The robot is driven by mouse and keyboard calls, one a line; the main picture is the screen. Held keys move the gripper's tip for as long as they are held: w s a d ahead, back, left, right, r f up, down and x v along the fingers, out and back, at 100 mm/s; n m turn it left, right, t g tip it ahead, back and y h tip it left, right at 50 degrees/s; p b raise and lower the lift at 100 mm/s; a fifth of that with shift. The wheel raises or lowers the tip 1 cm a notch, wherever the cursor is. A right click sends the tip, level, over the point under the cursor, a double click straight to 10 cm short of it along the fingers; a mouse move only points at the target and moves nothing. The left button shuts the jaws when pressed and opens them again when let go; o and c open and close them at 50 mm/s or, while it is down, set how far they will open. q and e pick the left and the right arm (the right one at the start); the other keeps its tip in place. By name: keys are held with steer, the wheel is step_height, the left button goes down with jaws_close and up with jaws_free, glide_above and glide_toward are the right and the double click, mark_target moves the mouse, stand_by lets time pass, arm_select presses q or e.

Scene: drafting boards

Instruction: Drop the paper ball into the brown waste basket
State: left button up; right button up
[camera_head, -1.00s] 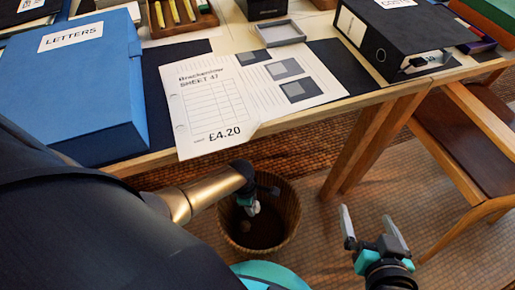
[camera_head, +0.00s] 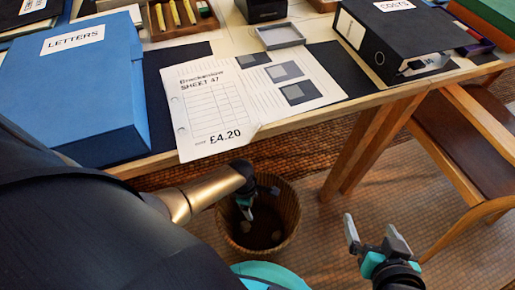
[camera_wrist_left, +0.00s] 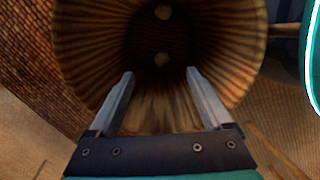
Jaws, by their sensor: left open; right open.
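The brown waste basket (camera_head: 290,213) stands on the floor below the table's front edge. In the left wrist view its ribbed inner wall (camera_wrist_left: 85,50) surrounds a dark bottom. Two small roundish lumps lie inside: one nearer, likely the paper ball (camera_wrist_left: 162,59), and another lump (camera_wrist_left: 163,12) beyond it. They look alike in the shadow, so I cannot be sure which is which. My left gripper (camera_head: 247,213) points down into the basket's mouth; its two fingers (camera_wrist_left: 160,73) are apart with nothing between them. My right gripper (camera_head: 369,224) is open and empty, right of the basket.
The table above holds a blue LETTERS box (camera_head: 70,95), a printed sheet (camera_head: 215,115) overhanging the front edge, a grey tray (camera_head: 280,36) and a black COSTS binder (camera_head: 400,40). A wooden table leg (camera_head: 365,140) and a chair (camera_head: 475,150) stand to the right.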

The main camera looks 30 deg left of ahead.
steer(key=s+d+f+g+h+p, duration=0.2)
steer(key=s+d+f+g+p, duration=0.2)
steer(key=d+f+g+p, duration=0.1)
steer(key=shift+s+d+m+g, duration=0.3)
steer(key=shift+s, duration=0.1)
stand_by(0.3)
stand_by(0.4)
